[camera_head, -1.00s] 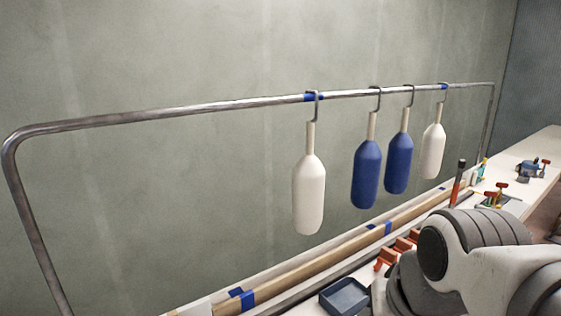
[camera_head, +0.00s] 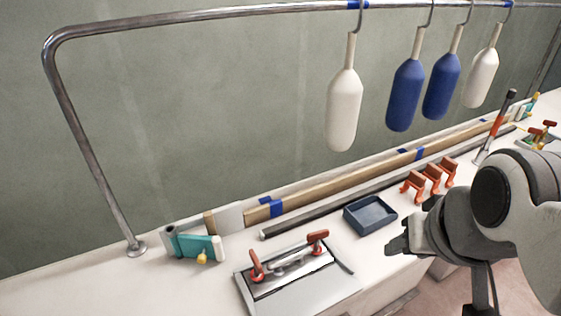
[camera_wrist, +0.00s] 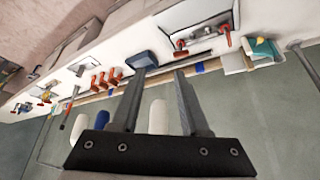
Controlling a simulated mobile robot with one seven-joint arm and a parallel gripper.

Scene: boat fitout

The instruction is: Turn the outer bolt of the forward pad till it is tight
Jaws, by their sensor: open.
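A grey pad (camera_head: 300,290) lies on the white bench at the lower middle of the head view. It has a metal fitting (camera_head: 290,267) with two red-handled bolts, one at its left (camera_head: 256,267) and one at its right (camera_head: 318,240). It also shows at the top of the wrist view (camera_wrist: 205,14). More red-handled fittings stand on the far bench (camera_head: 541,132). I cannot tell which pad is the forward one, or how tight any bolt is. My gripper (camera_wrist: 155,78) is open and empty, above the bench edge and right of the near pad, touching no bolt.
A blue tray (camera_head: 370,215) and orange clamps (camera_head: 430,180) stand beside my arm. A teal block (camera_head: 195,247) sits left of the pad. Bottle-shaped fenders (camera_head: 343,110) hang from a metal rail (camera_head: 200,20) behind. A wooden strip (camera_head: 340,188) runs along the back.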

